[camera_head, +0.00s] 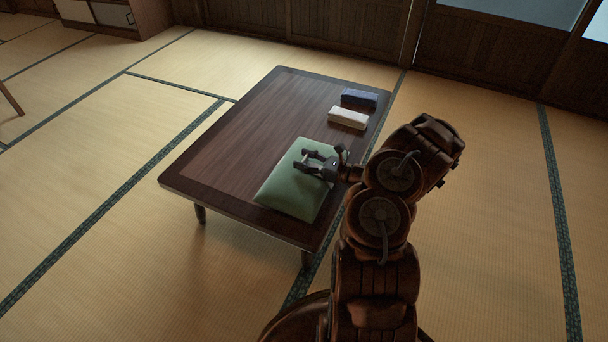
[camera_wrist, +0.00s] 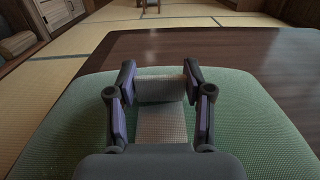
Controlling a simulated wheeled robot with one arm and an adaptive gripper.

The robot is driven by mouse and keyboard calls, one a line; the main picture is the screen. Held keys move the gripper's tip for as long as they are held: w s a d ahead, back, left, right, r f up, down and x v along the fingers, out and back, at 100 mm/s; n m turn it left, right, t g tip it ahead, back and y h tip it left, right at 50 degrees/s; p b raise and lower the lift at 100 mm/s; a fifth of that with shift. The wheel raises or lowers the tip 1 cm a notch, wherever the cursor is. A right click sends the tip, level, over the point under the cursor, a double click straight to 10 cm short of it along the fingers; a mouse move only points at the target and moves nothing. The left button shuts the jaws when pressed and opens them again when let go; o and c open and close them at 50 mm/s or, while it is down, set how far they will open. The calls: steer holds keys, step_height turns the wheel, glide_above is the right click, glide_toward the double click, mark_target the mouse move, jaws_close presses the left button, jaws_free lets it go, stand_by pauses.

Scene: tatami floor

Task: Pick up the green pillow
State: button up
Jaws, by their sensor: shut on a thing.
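The green pillow (camera_head: 287,194) lies flat on the near right end of the low dark wooden table (camera_head: 245,125). My gripper (camera_head: 302,161) is over the pillow's upper part in the head view, its fingers low against the top and shut on the pillow. In the wrist view the pillow (camera_wrist: 65,130) spreads on both sides of my gripper (camera_wrist: 160,80). A pale grey patch shows between the two fingers there, and I cannot tell what it is. The pillow's underside is hidden.
A white folded cloth (camera_head: 348,118) and a dark blue one (camera_head: 359,97) lie on the table beyond the pillow. The table's left half is bare. Tatami floor (camera_head: 100,190) surrounds the table. A cabinet (camera_head: 112,14) stands at the back left.

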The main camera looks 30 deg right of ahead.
jaws_close()
stand_by(0.3)
